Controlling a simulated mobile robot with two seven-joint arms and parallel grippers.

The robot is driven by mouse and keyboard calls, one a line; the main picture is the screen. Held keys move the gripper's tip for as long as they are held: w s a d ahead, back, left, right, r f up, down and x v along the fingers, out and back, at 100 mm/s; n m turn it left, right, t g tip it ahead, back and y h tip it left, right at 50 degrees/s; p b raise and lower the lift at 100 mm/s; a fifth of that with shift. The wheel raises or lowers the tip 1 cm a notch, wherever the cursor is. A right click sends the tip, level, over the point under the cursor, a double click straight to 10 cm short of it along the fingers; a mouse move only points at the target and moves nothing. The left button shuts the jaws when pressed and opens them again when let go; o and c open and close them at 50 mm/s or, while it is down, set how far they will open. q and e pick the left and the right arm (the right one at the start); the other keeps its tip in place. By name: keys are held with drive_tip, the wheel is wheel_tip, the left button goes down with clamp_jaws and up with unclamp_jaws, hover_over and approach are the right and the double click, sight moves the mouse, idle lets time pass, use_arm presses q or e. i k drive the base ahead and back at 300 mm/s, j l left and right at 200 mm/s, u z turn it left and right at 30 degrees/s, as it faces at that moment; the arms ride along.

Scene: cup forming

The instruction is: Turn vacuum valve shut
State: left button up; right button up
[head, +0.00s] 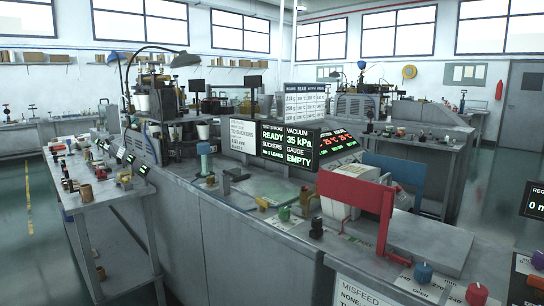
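No knob here can be surely told as the vacuum valve. Neither of my grippers is in view.
A red frame (357,192) and a blue panel (395,178) rise from the bench behind the blue knob. A side table (100,193) with several small tools stands at left. Green floor (500,180) is open at right, with a red extinguisher (499,90) on the back wall.

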sight(264, 204)
drive_tip(key=z, duration=0.45)
drive_tip(key=i+j+z, duration=0.1)
drive_tip(key=j+z, duration=0.15)
drive_tip(key=i+j+z, duration=0.1)
drive_tip(key=j+z, duration=0.15)
drive_tip(key=i+j+z, duration=0.1)
drive_tip(key=j+z, duration=0.25)
drive_tip(key=j, duration=0.4)
drive_tip(key=i+j+z, duration=0.1)
drive_tip(key=j, duration=0.4)
